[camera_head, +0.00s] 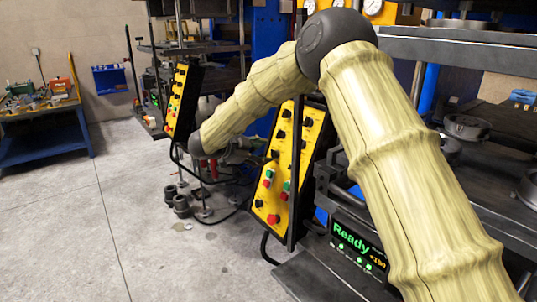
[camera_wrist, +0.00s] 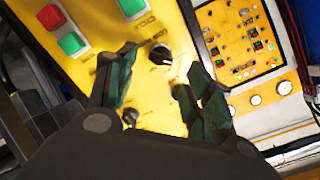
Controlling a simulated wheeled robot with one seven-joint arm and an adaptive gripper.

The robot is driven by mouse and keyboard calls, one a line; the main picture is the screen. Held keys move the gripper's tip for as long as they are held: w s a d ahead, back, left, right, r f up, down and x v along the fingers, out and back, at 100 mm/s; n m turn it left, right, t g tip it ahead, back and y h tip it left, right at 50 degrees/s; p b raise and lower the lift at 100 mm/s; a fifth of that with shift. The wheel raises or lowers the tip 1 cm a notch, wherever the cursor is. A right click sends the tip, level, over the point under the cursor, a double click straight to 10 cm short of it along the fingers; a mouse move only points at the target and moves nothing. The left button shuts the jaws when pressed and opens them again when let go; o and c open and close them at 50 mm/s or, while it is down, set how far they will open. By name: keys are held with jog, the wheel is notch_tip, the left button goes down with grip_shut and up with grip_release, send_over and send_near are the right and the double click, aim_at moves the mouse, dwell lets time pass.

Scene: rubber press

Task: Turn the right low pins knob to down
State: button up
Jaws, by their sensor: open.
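The yellow control panel (camera_head: 290,165) with black knobs stands right of centre in the head view. It fills much of the wrist view (camera_wrist: 90,80). My gripper (camera_wrist: 163,65) is open, its two green-tipped fingers on either side of a black knob (camera_wrist: 160,55). I cannot tell whether they touch it. A second knob (camera_wrist: 130,118) sits lower, between the finger bases. The labels are too blurred to tell which is the right low pins knob, and its setting is unclear. In the head view my gripper (camera_head: 257,159) is small and close to the panel's left edge.
Red (camera_wrist: 51,17) and green (camera_wrist: 71,44) buttons lie left of the fingers in the wrist view. A second yellow panel (camera_head: 177,95) stands further left. The press with its "Ready" display (camera_head: 357,245) is at right. The floor at left is clear.

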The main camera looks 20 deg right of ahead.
jog(key=v, duration=0.6)
jog(key=shift+a, duration=0.3)
jog(key=shift+s, duration=0.15)
